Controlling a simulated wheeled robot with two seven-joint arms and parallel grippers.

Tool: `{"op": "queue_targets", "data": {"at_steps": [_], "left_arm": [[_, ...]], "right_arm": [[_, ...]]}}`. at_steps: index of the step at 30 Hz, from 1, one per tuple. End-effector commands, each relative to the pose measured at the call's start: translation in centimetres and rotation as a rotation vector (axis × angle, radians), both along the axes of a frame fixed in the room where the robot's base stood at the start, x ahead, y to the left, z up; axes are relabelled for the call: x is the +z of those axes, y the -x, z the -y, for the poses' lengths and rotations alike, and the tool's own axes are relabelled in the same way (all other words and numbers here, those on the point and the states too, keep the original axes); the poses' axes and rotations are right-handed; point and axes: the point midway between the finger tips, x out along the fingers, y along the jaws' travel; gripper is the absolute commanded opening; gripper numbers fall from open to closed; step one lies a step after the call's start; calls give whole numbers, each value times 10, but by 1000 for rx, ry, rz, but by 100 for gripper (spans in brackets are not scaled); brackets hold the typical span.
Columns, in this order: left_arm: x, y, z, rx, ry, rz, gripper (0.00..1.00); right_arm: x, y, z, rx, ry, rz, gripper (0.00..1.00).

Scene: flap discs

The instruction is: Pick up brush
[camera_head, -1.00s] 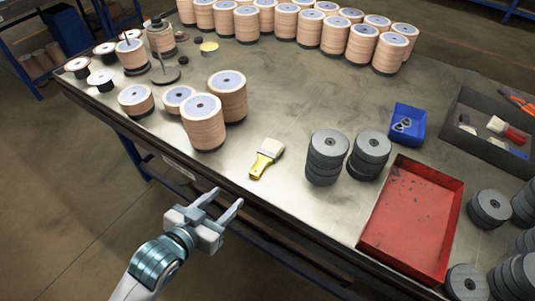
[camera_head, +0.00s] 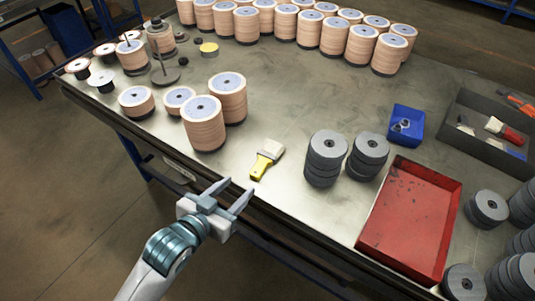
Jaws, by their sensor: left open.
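The brush (camera_head: 266,159) lies flat on the metal table (camera_head: 300,105) near its front edge. It has a yellow handle pointing toward the front edge and pale bristles pointing away. My left gripper (camera_head: 239,191) is open and empty, at the table's front edge, just short of the brush handle. Its two fingers point up and right toward the brush, apart from it. My right gripper is not in view.
Stacks of tan discs (camera_head: 203,124) stand left of the brush. Stacks of dark grey discs (camera_head: 325,158) and a red tray (camera_head: 411,219) stand to its right. A blue bin (camera_head: 407,124) and a dark tray (camera_head: 477,144) are farther right. Bare table lies behind the brush.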

Motion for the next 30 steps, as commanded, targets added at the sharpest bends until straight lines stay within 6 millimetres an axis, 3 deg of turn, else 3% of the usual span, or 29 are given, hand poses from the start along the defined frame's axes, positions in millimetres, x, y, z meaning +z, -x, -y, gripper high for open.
{"op": "queue_targets", "data": {"at_steps": [13, 30], "left_arm": [[-25, -55, 33, 1, 1, 1, 47], [-29, -63, 38, 0, 0, 0, 47]], "right_arm": [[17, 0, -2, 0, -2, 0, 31], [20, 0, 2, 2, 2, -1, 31]]}}
